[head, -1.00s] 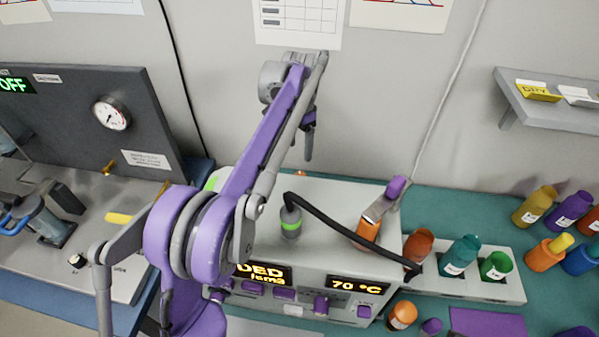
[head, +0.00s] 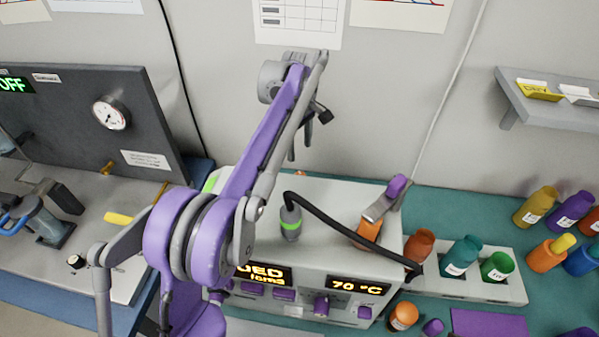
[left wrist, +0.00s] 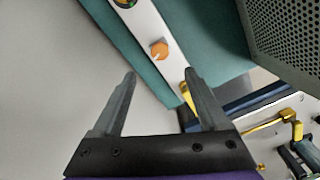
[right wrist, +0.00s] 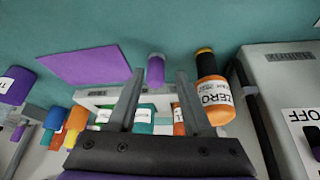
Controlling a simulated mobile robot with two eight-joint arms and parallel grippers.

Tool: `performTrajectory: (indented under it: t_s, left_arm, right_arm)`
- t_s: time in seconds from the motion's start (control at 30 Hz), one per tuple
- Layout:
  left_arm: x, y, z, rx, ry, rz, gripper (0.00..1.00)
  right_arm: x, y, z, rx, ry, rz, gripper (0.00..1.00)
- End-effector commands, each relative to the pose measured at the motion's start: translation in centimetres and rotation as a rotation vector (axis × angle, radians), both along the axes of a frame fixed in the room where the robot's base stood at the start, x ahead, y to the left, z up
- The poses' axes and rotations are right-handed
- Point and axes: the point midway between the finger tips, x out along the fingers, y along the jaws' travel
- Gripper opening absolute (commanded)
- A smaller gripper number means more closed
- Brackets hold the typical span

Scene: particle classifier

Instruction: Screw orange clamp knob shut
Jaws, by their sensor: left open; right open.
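An orange knob (left wrist: 158,49) with a pale pointer mark sits on the white top of a machine (left wrist: 178,68) in the left wrist view. In the head view only a small orange bit of it (head: 300,174) shows at the machine's back edge. My left gripper (head: 308,138) is open and empty above that back edge, near the wall. In the left wrist view its fingers (left wrist: 160,80) are spread, with the knob beyond the tips and apart from them. My right gripper (right wrist: 157,78) is open in the right wrist view, with nothing visibly held.
A black hose (head: 345,222) arches over the machine top near an orange bottle (head: 367,231). A rack (head: 515,288) of coloured bottles stands to the right. A dark panel with a gauge (head: 111,113) stands left. An orange ZERO bottle (right wrist: 215,102) is close to my right gripper.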

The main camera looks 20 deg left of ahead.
Motion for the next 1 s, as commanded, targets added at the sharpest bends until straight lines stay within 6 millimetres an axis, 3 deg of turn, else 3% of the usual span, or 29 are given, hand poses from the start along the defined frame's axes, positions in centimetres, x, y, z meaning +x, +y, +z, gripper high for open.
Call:
performTrajectory:
  t_s: [0.6,1.0]
  left_arm:
    - [0.0,0.0,-9.6,0.000,0.000,0.002,0.77]
    - [0.0,0.0,-10.7,0.000,0.000,0.002,0.77]
  right_arm:
    - [-0.2,0.0,-0.9,0.000,0.004,0.000,0.50]
    - [-0.2,0.0,-1.0,0.000,0.004,0.000,0.50]
